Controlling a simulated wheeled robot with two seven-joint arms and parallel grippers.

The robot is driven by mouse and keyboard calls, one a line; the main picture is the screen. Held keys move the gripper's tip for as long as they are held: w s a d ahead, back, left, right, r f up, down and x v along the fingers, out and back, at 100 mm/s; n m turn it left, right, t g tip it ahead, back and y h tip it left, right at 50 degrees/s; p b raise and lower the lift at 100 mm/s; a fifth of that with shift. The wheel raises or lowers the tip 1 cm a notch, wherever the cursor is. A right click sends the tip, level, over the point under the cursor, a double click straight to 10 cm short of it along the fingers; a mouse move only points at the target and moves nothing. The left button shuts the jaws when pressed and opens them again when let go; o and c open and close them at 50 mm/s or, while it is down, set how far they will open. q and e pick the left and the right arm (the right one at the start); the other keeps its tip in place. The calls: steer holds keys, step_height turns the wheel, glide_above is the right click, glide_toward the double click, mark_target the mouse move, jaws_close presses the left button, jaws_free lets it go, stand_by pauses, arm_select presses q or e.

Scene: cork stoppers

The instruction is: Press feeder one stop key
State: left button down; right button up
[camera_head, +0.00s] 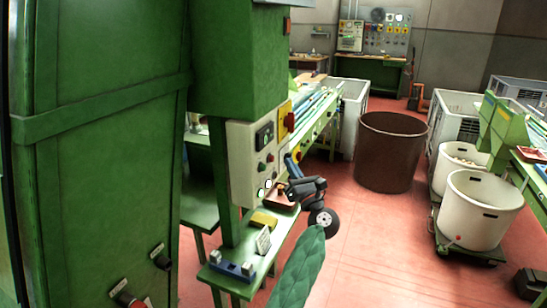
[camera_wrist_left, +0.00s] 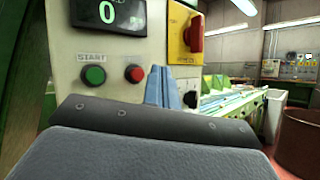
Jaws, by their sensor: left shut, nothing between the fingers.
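A pale control panel (camera_head: 243,166) is fixed to the green machine. In the left wrist view the panel (camera_wrist_left: 68,56) carries a display reading 0, a green button (camera_wrist_left: 95,74) labelled START and a red button (camera_wrist_left: 134,73) to its right. The red button's own label is hidden or unreadable. My left gripper (camera_head: 288,157) is at the panel's right side in the head view. Its blue fingers (camera_wrist_left: 158,72) are shut and empty, and appear just right of the red button. I cannot tell whether they touch the panel. My right gripper is not in view.
A red rotary switch on a yellow plate (camera_wrist_left: 186,38) is above right of the fingers. A green bench (camera_head: 235,280) with small items stands below the panel. A brown bin (camera_head: 391,150) and white tubs (camera_head: 478,207) stand to the right on open red floor.

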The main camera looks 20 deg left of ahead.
mark_target(272, 159)
arm_select(q)
steer(key=shift+a, duration=1.05)
stand_by(0.6)
stand_by(0.8)
steer(key=shift+a, duration=0.4)
steer(key=shift+a+b, duration=0.3)
steer(key=shift+a, duration=0.15)
stand_by(0.7)
steer(key=shift+d, duration=0.15)
steer(key=shift+d+b, duration=0.4)
steer(key=shift+d, duration=0.3)
